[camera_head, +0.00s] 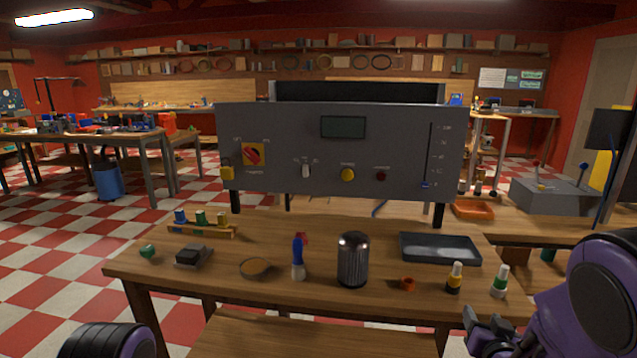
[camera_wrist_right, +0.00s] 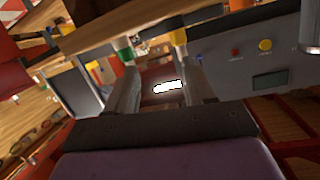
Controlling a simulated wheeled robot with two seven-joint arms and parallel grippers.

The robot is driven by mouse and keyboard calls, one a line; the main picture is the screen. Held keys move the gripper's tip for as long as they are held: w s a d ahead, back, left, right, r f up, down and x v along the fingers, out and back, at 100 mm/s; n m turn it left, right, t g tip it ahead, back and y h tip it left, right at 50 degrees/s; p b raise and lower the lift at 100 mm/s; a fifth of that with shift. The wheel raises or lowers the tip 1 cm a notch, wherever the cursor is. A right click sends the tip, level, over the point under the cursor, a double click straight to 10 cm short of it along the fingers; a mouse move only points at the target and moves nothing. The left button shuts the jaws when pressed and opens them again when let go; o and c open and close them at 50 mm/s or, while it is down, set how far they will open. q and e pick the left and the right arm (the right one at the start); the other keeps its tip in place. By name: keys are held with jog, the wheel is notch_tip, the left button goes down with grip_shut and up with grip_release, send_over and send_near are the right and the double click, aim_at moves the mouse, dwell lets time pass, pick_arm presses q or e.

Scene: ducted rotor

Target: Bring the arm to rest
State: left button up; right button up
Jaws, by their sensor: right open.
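My right gripper (camera_head: 488,322) is at the table's front right corner in the head view, low beside the glue bottles. In the right wrist view its two fingers (camera_wrist_right: 160,78) stand apart, with nothing held between them. The grey control panel (camera_head: 290,150) stands behind the wooden table (camera_head: 215,305). It carries a red rotary switch on yellow, a toggle, a yellow button, a dark red knob, a slider and a small display. The panel also shows, turned over, in the wrist view (camera_wrist_right: 225,58). Only a dark rounded part of my left arm shows at lower left; its gripper is out of view.
A yellow-labelled bottle (camera_head: 454,279) and a green-labelled bottle (camera_head: 499,282) stand near my right gripper. A dark tray (camera_head: 440,261), a metal canister (camera_head: 352,262), a spray bottle (camera_head: 298,260) and an orange ring (camera_head: 407,284) are on the table. A grey box (camera_head: 550,198) stands at right.

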jog(key=s+a+f+m+g, duration=0.1)
jog(key=s+f+g, duration=0.1)
jog(key=s+f, duration=0.3)
jog(key=s+f+g, duration=0.2)
jog(key=s+f, duration=0.1)
jog(key=f, duration=0.5)
jog(key=s+a+f+g, duration=0.1)
jog(key=s+f+g, duration=0.1)
jog(key=s+f, duration=0.3)
jog(key=s+a+f+g, duration=0.1)
jog(key=s+f+g, duration=0.2)
jog(key=s, duration=0.9)
jog(key=s+a+f+m+g, duration=0.1)
jog(key=s+f+g, duration=0.1)
jog(key=s+f, duration=0.7)
jog(key=shift+s+a+g+y, duration=0.3)
jog(key=shift+w, duration=0.1)
